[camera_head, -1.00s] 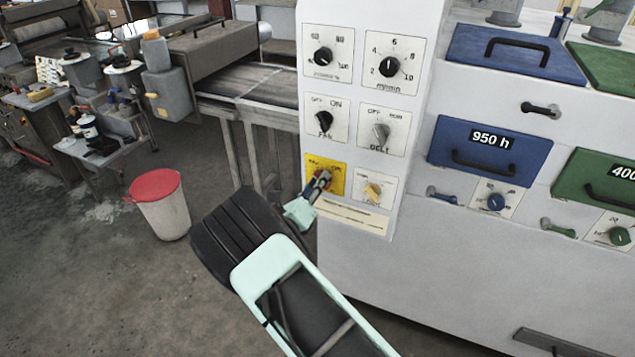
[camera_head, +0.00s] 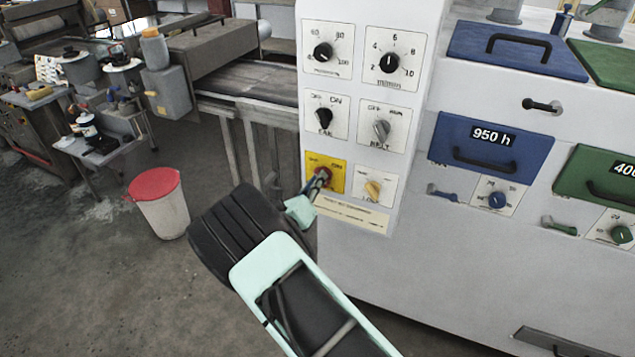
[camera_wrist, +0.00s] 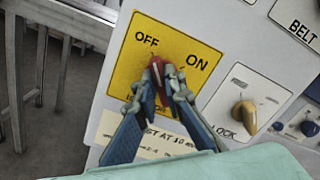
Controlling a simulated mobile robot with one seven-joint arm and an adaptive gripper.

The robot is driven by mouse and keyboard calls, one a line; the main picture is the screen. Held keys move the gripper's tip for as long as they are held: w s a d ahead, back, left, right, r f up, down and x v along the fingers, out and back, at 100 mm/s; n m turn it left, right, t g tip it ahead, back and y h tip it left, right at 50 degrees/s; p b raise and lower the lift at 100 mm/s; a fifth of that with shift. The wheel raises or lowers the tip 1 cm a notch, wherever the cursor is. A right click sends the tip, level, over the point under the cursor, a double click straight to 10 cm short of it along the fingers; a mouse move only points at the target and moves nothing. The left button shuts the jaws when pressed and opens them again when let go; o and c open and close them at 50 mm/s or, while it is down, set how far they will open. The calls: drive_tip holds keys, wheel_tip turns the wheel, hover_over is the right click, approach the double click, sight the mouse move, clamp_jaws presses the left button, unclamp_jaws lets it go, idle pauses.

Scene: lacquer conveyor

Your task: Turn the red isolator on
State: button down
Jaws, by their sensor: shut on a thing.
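The red isolator (camera_wrist: 156,67) is a red knob on a yellow plate (camera_wrist: 130,60) marked OFF and ON. In the head view, the yellow plate (camera_head: 338,178) is at the lower left of the white control panel. My gripper (camera_wrist: 165,78) is shut on the red knob, one finger on each side, in the wrist view. The gripper (camera_head: 321,178) also shows in the head view, reaching the plate from below left. The fingers cover much of the knob. I cannot tell exactly which way its pointer stands.
The lock knob (camera_wrist: 243,115) sits close to the right of the plate. The belt knob (camera_head: 381,129) and fan knob (camera_head: 324,119) are above. A bin with a red lid (camera_head: 160,200) stands on the floor at left, clear of the arm.

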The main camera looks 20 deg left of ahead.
drive_tip(key=m+b, duration=0.6)
drive_tip(key=b, duration=0.1)
drive_tip(key=m+b, duration=0.6)
drive_tip(key=b, duration=0.2)
drive_tip(key=m+b, duration=0.6)
drive_tip(key=b, duration=0.1)
drive_tip(key=shift+d+f+m+b, duration=0.1)
drive_tip(key=shift+d+m+b, duration=0.25)
drive_tip(key=shift+d+m, duration=0.05)
drive_tip(key=shift+d, duration=0.1)
idle(0.5)
drive_tip(key=c, duration=2)
unclamp_jaws()
